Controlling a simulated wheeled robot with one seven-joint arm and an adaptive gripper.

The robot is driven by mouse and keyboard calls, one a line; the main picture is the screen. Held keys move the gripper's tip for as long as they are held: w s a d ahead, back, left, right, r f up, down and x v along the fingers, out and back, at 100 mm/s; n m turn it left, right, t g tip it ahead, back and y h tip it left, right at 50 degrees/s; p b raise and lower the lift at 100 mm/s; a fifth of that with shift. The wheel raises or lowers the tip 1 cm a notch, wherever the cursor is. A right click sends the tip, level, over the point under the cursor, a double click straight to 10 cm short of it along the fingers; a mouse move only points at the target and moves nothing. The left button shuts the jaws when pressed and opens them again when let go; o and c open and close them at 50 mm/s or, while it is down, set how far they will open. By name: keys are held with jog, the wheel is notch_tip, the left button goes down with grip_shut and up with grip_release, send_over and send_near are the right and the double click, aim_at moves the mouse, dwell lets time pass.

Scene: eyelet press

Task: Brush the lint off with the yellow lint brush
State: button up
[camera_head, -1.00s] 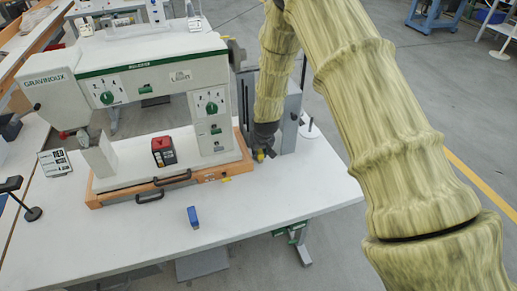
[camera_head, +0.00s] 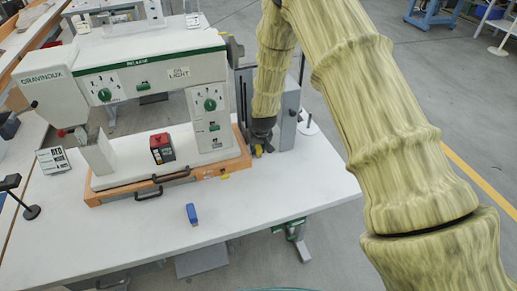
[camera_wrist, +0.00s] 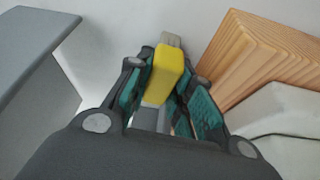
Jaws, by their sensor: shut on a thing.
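The yellow lint brush (camera_wrist: 166,73) is between the two teal-padded fingers of my gripper (camera_wrist: 160,106) in the wrist view. My gripper is shut on it; a grey end part (camera_wrist: 172,39) shows beyond the yellow body. In the head view my gripper (camera_head: 261,148) is at the right end of the eyelet press (camera_head: 150,62), beside its wooden base, and a bit of the yellow brush (camera_head: 258,152) shows at its tip. I cannot tell whether the brush touches the table. I can make out no lint in either view.
A blue-and-grey block (camera_head: 192,214) lies on the white table (camera_head: 255,210) near the front. A red-and-black box (camera_head: 161,148) sits on the press bed. A grey cabinet (camera_head: 285,112) stands close behind my gripper. The table's front right is clear.

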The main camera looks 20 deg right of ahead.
aim_at(260, 149)
jog(key=shift+w+f+b, duration=0.1)
jog(key=shift+w+b, duration=0.25)
jog(key=shift+w, duration=0.95)
jog(key=shift+s+r+p, duration=0.2)
jog(key=shift+s+p, duration=0.2)
jog(key=shift+s, duration=0.9)
jog(key=shift+s+f, duration=0.1)
jog(key=shift+s, duration=1.3)
jog(key=shift+r+p, duration=1.9)
jog(key=shift+r, duration=1.1)
jog(key=shift+r+p, duration=0.85)
jog(key=shift+r, duration=0.65)
